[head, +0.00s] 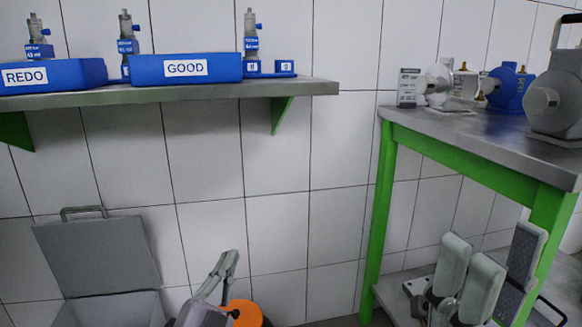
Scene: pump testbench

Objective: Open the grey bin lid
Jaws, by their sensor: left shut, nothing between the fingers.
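The grey bin lid (97,252) stands raised and tilted back near the tiled wall at the lower left, with its handle (82,211) at the top edge. Below it is the grey bin (112,309), cut off by the bottom of the picture. My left gripper (231,257) is to the right of the lid and apart from it, with its fingers shut and empty. My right gripper (501,243) is at the lower right, far from the bin. Its fingers are spread with an empty gap between them.
A wall shelf (310,88) holds blue REDO (50,76) and GOOD (187,68) trays and several small pumps. A green-legged table (440,130) with larger pumps stands at right, close behind my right gripper. An orange object (250,313) is partly hidden by my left gripper.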

